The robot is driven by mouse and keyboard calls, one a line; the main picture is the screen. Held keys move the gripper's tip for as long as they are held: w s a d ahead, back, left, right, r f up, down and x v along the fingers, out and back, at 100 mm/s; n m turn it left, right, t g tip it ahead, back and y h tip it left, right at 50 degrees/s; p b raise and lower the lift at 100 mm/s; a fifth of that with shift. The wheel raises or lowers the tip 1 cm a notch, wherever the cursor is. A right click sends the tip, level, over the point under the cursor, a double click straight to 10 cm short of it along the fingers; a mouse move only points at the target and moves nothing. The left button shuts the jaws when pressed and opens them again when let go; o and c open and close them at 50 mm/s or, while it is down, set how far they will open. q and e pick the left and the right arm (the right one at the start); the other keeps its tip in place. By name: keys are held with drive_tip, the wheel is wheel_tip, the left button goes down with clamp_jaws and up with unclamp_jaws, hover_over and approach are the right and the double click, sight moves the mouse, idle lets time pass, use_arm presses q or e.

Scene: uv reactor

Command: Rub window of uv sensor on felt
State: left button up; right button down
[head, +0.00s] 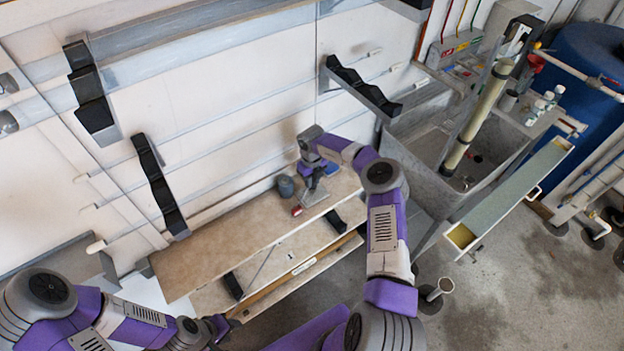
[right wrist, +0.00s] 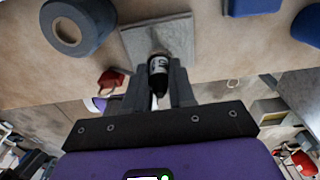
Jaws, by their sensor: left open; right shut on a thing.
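The uv sensor appears as a small black cylinder with a pale label (right wrist: 158,68) in the right wrist view. My right gripper (right wrist: 160,88) is shut on it, one finger on each side. The felt looks like a flat grey square (right wrist: 168,38) on the bench, just beyond the fingertips; it also shows in the head view (head: 316,198). The sensor's end overlaps the felt's edge in the picture; I cannot tell if they touch. Its window is not visible. In the head view my right gripper (head: 314,184) is over the felt. My left gripper (head: 218,327) is open, low at left, away from the bench.
A dark grey roll (head: 286,187) and a small red object (head: 296,211) lie beside the felt on the wooden bench (head: 225,245). The bench's left part is clear. A grey sink (head: 428,135) and a long trough-like unit (head: 510,195) stand to the right.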

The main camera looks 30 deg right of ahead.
drive_tip(key=shift+f, duration=0.2)
drive_tip(key=shift+d, duration=0.15)
drive_tip(key=shift+w+d, duration=0.1)
drive_tip(key=shift+d, duration=0.85)
drive_tip(key=shift+s+a+p, duration=0.2)
drive_tip(key=shift+a+p, duration=1)
drive_tip(key=shift+a, duration=1)
drive_tip(key=shift+d+f, duration=0.1)
drive_tip(key=shift+w+d+b, duration=0.15)
drive_tip(key=shift+d+b, duration=0.6)
drive_tip(key=shift+d, duration=1.35)
drive_tip(key=shift+a, duration=0.1)
